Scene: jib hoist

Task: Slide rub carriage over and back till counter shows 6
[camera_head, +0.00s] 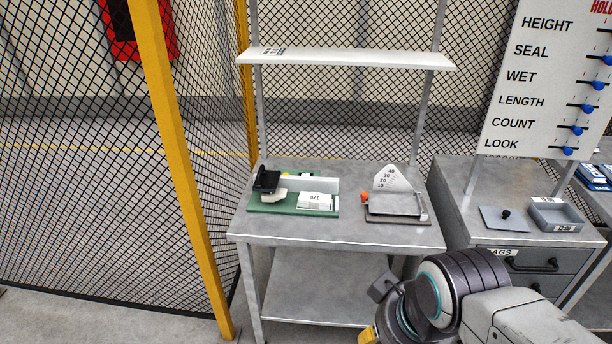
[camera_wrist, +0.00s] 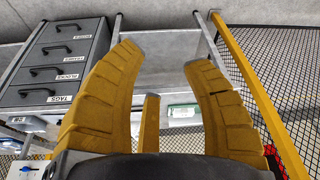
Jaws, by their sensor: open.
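A green-based fixture (camera_head: 260,208) lies on the left half of the grey bench. A black block (camera_head: 267,181), apparently the rub carriage, sits at the left end of its white rail (camera_head: 312,184). A white counter block (camera_head: 314,200) stands at the front right of the base; its small marking is not clearly readable. My gripper (camera_wrist: 164,55) is open, its yellow fingers spread with nothing between them. In the head view my arm is at the bottom right, in front of the bench and apart from the fixture; its fingers are mostly out of frame.
A gauge with a curved scale (camera_head: 390,180) and orange knob stands on the right of the bench (camera_head: 300,232). A shelf (camera_head: 345,59) hangs above. A yellow post (camera_head: 185,170) and mesh fence are left. A drawer cabinet (camera_head: 520,262) and slider board (camera_head: 545,80) are right.

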